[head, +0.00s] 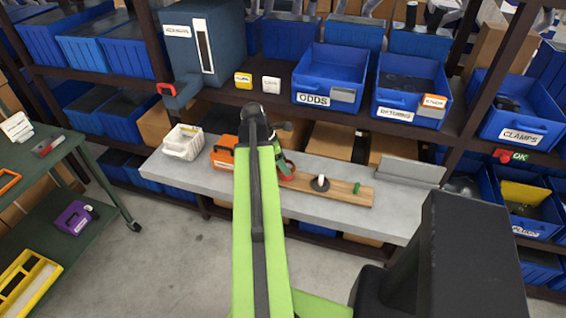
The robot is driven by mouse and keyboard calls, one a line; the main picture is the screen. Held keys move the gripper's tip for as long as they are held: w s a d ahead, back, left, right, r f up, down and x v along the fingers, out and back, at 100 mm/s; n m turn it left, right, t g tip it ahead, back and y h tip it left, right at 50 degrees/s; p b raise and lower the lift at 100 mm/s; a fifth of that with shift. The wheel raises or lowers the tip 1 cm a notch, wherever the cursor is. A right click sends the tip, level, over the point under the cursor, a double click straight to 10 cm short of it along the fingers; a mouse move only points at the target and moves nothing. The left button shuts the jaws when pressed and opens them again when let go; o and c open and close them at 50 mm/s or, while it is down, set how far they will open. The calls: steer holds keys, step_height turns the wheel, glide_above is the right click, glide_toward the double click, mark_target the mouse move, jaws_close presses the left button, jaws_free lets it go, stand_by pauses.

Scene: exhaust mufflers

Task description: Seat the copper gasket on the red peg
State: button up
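A wooden board (340,191) lies on the grey bench, with a white peg (321,178) and a green peg (357,187) standing on it. A dark ring lies around the foot of the white peg. A red part (288,169) shows at the board's left end, beside my arm; I cannot tell whether it is the red peg. My green arm reaches over the bench and covers the board's left part. Its wrist (279,155) shows just right of the arm, close to the red part. The fingers are too small and hidden to read. I cannot make out the copper gasket.
A white basket (183,142) and an orange box (224,152) stand on the bench (215,180), left of my arm. A grey angled piece (410,172) lies at the right. A green cart (50,185) stands at the left.

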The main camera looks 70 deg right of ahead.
steer(key=shift+f+b, duration=2.2)
steer(key=shift+f, duration=0.1)
steer(key=o, duration=1.4)
steer(key=shift+o, duration=0.2)
steer(key=p+v, duration=1.6)
steer(key=v, duration=0.1)
steer(key=shift+w+r, duration=0.15)
